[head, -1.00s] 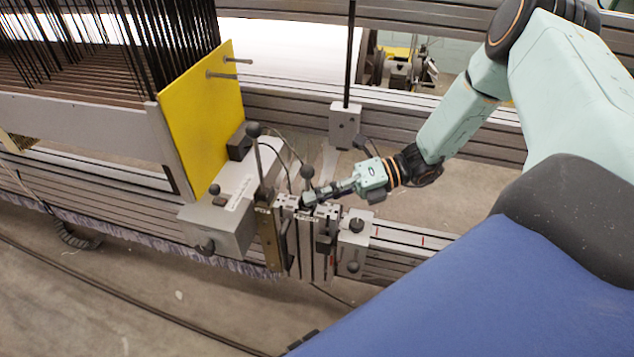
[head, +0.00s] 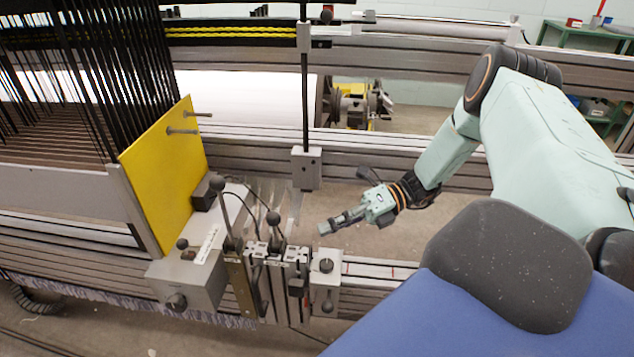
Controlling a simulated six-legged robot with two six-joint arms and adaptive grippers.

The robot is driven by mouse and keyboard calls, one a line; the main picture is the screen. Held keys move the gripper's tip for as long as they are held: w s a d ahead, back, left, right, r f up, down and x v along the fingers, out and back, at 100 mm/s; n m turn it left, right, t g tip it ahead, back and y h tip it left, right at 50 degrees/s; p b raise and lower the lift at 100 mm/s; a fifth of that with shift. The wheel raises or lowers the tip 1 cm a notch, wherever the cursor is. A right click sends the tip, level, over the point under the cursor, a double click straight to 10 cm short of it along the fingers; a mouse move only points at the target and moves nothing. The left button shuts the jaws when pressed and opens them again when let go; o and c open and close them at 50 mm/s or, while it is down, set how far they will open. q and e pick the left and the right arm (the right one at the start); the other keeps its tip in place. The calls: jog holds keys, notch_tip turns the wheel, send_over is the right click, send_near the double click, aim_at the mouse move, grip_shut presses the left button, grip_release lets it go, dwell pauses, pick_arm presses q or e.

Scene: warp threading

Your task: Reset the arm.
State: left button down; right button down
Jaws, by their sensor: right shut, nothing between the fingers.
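My right gripper (head: 325,228) is shut and empty at the end of my pale green right arm (head: 446,150), which comes in from the right. It hangs in the air above and to the right of the clamp unit (head: 275,275) on the rail, apart from it. The clamp unit has upright metal plates and levers with black ball knobs. My left gripper is not in the picture.
A yellow plate (head: 165,180) with dark warp wires behind it stands at left. A grey block with knobs (head: 190,280) sits beside the clamp unit. A vertical black rod (head: 304,95) rises behind my gripper. Long metal rails (head: 390,272) cross the view.

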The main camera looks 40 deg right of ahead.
jog(key=s+a+f+n+g+h+p, duration=0.2)
jog(key=s+a+f+n+g+h, duration=0.55)
jog(key=s+a+f+n, duration=0.45)
jog(key=s+a+r+n+t+h+p, duration=0.2)
jog(key=s+n+h, duration=0.5)
jog(key=n, duration=1.6)
jog(key=shift+s, duration=2.1)
jog(key=shift+r, duration=0.1)
